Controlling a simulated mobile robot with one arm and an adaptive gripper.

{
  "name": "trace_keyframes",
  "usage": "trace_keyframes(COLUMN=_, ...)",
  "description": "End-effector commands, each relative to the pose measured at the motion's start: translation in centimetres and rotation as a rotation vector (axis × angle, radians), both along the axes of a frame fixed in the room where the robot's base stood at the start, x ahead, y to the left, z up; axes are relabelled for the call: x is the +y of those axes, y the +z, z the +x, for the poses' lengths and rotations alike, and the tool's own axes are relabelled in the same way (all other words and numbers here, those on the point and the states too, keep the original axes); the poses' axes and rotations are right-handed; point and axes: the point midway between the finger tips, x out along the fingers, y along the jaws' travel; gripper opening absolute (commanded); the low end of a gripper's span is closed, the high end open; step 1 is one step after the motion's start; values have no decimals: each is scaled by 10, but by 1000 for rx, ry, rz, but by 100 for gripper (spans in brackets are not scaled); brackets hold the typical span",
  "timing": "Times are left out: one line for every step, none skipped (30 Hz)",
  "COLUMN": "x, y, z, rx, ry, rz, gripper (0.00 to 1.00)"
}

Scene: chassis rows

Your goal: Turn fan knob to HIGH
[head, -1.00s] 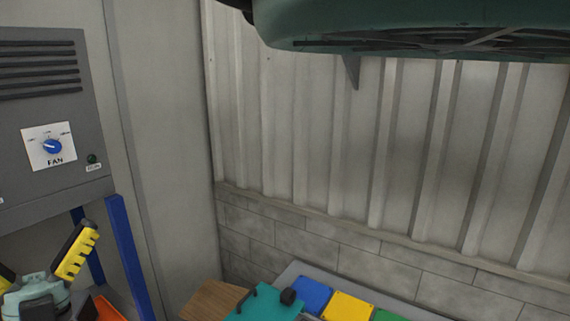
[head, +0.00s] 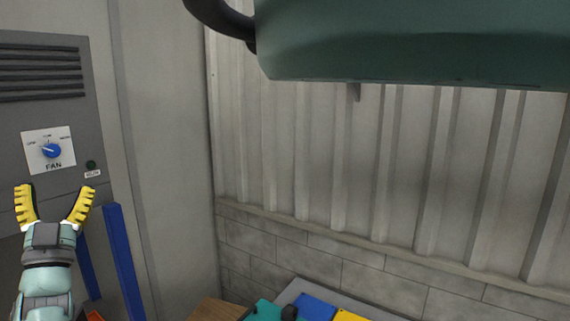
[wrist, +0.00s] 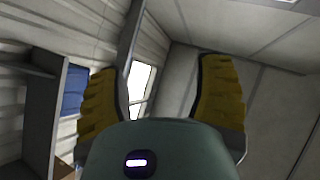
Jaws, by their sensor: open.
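The blue fan knob (head: 51,150) sits on a white label plate (head: 66,141) marked FAN, on the front of a grey cabinet (head: 88,128) at the left of the head view. The knob's pointer looks turned toward the upper left; the small print around it is hard to read. My gripper (head: 55,200) is open and empty, its yellow fingers spread below the plate in the picture, apart from the knob. In the wrist view my gripper (wrist: 162,85) also shows open with nothing between the fingers, and the knob is not seen there.
A small green lamp (head: 91,165) sits right of the plate, with vents (head: 40,75) above. Blue posts (head: 124,260) stand below the cabinet. Coloured bins, including a blue one (head: 314,308), lie at the bottom. My dark green arm part crosses the top.

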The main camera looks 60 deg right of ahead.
Motion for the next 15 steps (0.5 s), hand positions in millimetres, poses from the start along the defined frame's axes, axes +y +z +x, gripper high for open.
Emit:
trace_keyframes(x=-20, y=-1, z=12, rx=37, ry=-7, rz=21, gripper=66)
trace_keyframes(x=-28, y=-1, z=20, rx=69, ry=-1, rz=36, gripper=66)
trace_keyframes(x=-38, y=0, z=30, rx=110, ry=9, rz=51, gripper=66)
trace_keyframes(x=-45, y=1, z=38, rx=141, ry=20, rz=61, gripper=66)
trace_keyframes(x=-51, y=1, z=44, rx=172, ry=32, rz=70, gripper=66)
trace_keyframes(x=-59, y=3, z=53, rx=211, ry=49, rz=77, gripper=66)
trace_keyframes(x=-64, y=5, z=58, rx=239, ry=63, rz=79, gripper=66)
trace_keyframes(x=-69, y=6, z=64, rx=271, ry=78, rz=80, gripper=66)
trace_keyframes(x=-74, y=9, z=70, rx=311, ry=100, rz=78, gripper=66)
trace_keyframes(x=-77, y=11, z=75, rx=342, ry=118, rz=74, gripper=66)
trace_keyframes(x=-80, y=13, z=78, rx=373, ry=136, rz=69, gripper=66)
trace_keyframes(x=-82, y=16, z=83, rx=413, ry=161, rz=56, gripper=66)
trace_keyframes(x=-84, y=19, z=85, rx=443, ry=179, rz=46, gripper=66)
trace_keyframes(x=-84, y=20, z=88, rx=476, ry=200, rz=33, gripper=66)
trace_keyframes(x=-84, y=24, z=90, rx=519, ry=225, rz=10, gripper=66)
